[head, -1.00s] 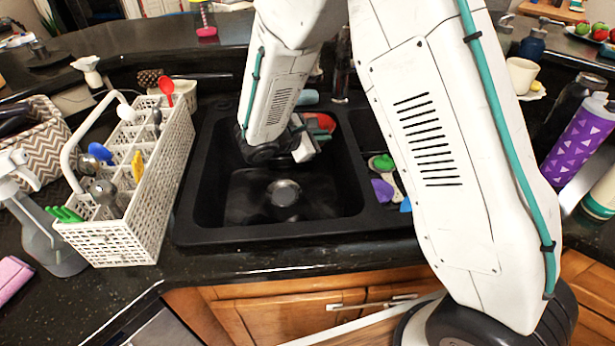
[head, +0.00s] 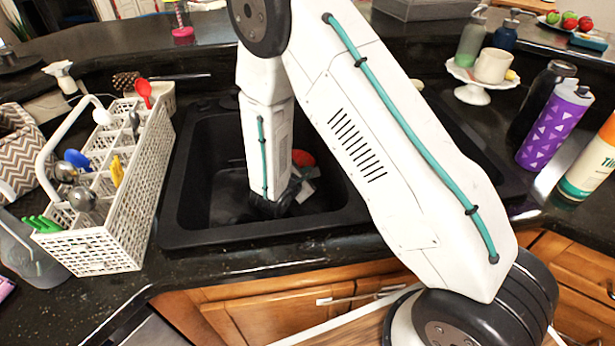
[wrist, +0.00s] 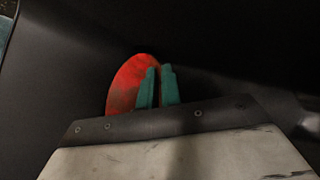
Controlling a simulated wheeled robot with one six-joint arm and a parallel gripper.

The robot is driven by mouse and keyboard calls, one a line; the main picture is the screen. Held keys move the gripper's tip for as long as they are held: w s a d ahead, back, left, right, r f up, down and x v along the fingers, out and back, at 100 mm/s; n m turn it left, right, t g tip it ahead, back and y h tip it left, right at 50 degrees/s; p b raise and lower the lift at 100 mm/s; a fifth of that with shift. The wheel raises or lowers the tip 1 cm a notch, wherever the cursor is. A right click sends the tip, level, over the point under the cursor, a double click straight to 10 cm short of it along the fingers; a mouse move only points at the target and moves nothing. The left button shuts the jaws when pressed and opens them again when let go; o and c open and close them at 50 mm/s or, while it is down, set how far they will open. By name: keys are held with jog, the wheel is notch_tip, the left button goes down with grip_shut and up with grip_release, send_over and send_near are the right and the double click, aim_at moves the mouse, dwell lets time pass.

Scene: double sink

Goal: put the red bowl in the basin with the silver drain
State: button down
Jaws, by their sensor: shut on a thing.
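The red bowl (head: 303,158) shows partly behind my forearm, inside the left basin (head: 222,180) of the black sink. In the wrist view the red bowl (wrist: 128,86) is tilted on edge, with the teal fingers of my gripper (wrist: 159,84) shut on its rim. My gripper (head: 304,178) is low in the left basin in the head view, mostly hidden by my arm. The silver drain is hidden now; the earlier head view shows it on this basin's floor. Whether the bowl touches the basin floor I cannot tell.
A white utensil basket (head: 105,232) stands close to the left of the sink. A purple bottle (head: 553,128) and a white cup (head: 492,66) on a stand are at the right. My arm covers most of the right basin.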

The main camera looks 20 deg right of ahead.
jog(key=shift+f, duration=0.9)
jog(key=shift+f, duration=0.1)
jog(key=c, duration=1.6)
grip_release()
jog(key=v, duration=0.7)
jog(key=shift+s+a+r, duration=0.1)
jog(key=shift+a+r, duration=0.1)
jog(key=shift+r, duration=0.05)
